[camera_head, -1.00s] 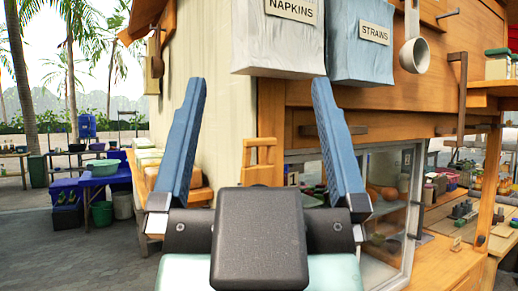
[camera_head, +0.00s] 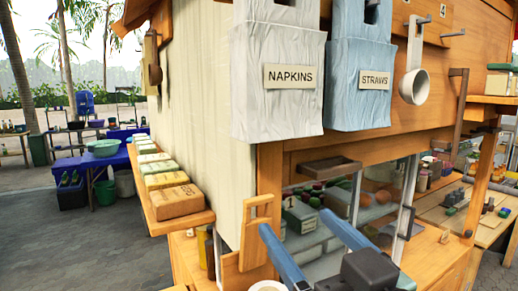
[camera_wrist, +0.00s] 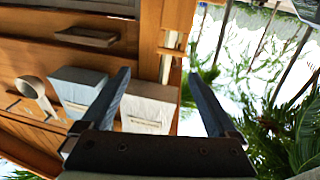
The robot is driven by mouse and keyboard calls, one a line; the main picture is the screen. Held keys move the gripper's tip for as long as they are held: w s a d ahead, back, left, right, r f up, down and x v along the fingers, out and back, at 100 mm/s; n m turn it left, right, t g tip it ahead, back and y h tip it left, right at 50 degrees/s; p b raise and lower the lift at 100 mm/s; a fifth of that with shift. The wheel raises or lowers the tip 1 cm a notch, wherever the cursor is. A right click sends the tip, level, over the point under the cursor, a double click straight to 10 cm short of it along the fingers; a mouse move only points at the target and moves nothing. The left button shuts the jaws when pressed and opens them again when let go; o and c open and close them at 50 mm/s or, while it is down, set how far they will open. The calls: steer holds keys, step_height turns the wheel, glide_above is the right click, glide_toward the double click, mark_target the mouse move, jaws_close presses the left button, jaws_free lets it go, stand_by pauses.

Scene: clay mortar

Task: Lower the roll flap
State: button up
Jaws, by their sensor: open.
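A wooden stall front has a broad wooden panel (camera_head: 420,121) above a glass-fronted opening. A dark shelf-like handle (camera_head: 330,168) sticks out at the panel's lower left. It also shows in the wrist view (camera_wrist: 88,38). I cannot tell for certain which part is the roll flap. My gripper (camera_head: 296,221) has two blue fingers, open and empty, in front of the glass at the lower middle. In the wrist view my gripper (camera_wrist: 158,75) straddles the stall's corner edge in the picture. Neither finger visibly touches anything.
A napkins bag (camera_head: 279,82) and a straws bag (camera_head: 360,86) hang over the panel, with a ladle (camera_head: 414,86) to their right. A wooden board with a handle slot (camera_head: 256,232) stands at the corner. A side shelf (camera_head: 196,218) holds several boxes.

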mark_target(261, 202)
steer(key=w+a+p, duration=0.1)
steer(key=w+p, duration=0.1)
steer(key=w+a+n+g+y+p, duration=0.1)
steer(key=w+a+p, duration=0.1)
steer(key=w+p, duration=0.1)
steer(key=w+a+g+y+p, duration=0.1)
steer(key=w+p, duration=0.1)
steer(key=w, duration=0.1)
steer(key=shift+a+r+p, duration=0.25)
steer(key=shift+a+p, duration=0.05)
steer(key=shift+a, duration=0.1)
steer(key=shift+w+a+f, duration=0.2)
steer(key=shift+w+a, duration=0.15)
steer(key=shift+w, duration=0.2)
jaws_close()
